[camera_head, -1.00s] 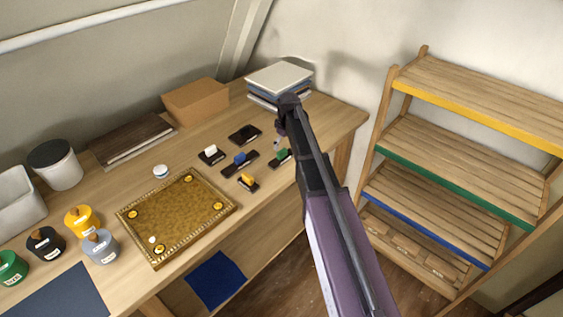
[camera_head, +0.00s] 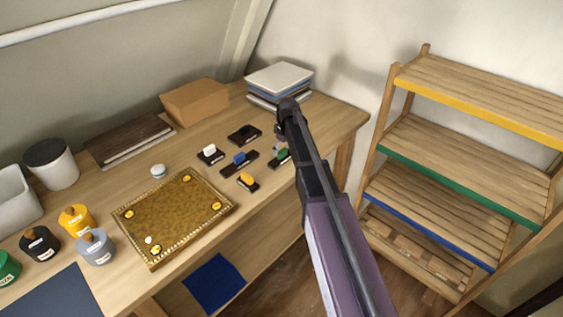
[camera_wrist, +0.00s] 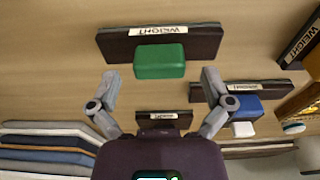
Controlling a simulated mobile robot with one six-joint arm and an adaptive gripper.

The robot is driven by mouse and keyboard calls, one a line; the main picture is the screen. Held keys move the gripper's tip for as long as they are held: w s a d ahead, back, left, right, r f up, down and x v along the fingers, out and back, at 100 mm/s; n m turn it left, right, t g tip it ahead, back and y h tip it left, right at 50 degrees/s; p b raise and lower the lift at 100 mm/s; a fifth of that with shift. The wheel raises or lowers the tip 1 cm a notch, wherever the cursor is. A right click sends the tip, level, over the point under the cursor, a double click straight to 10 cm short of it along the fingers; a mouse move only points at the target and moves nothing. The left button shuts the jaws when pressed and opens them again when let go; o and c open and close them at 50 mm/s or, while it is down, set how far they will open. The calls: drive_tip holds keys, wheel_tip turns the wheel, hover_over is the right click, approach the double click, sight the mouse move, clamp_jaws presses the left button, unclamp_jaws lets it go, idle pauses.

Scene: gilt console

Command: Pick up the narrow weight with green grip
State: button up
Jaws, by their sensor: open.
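The weight with the green grip (camera_head: 280,158) lies at the right front of the group of weights, partly hidden by my arm in the head view. In the wrist view its green grip (camera_wrist: 160,61) sits on a dark flat base (camera_wrist: 118,45) labelled WEIGHT, near the top centre. My gripper (camera_wrist: 160,88) is open and empty, its two fingers spread on either side below the green grip in that view. In the head view my gripper (camera_head: 278,146) is beside and over this weight, mostly hidden by the arm.
Weights with blue (camera_head: 239,158), yellow (camera_head: 247,179), white (camera_head: 209,150) and black (camera_head: 244,132) grips lie close by. A stack of books (camera_head: 279,80) stands behind. A gilt tray (camera_head: 178,215) is at left. A wooden shelf (camera_head: 460,165) stands right.

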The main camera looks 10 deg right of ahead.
drive_tip(key=shift+w+a+f+b, duration=0.1)
drive_tip(key=shift+w+f+b, duration=0.05)
drive_tip(key=shift+f+b, duration=0.9)
drive_tip(key=shift+f, duration=0.15)
drive_tip(key=c, duration=1.3)
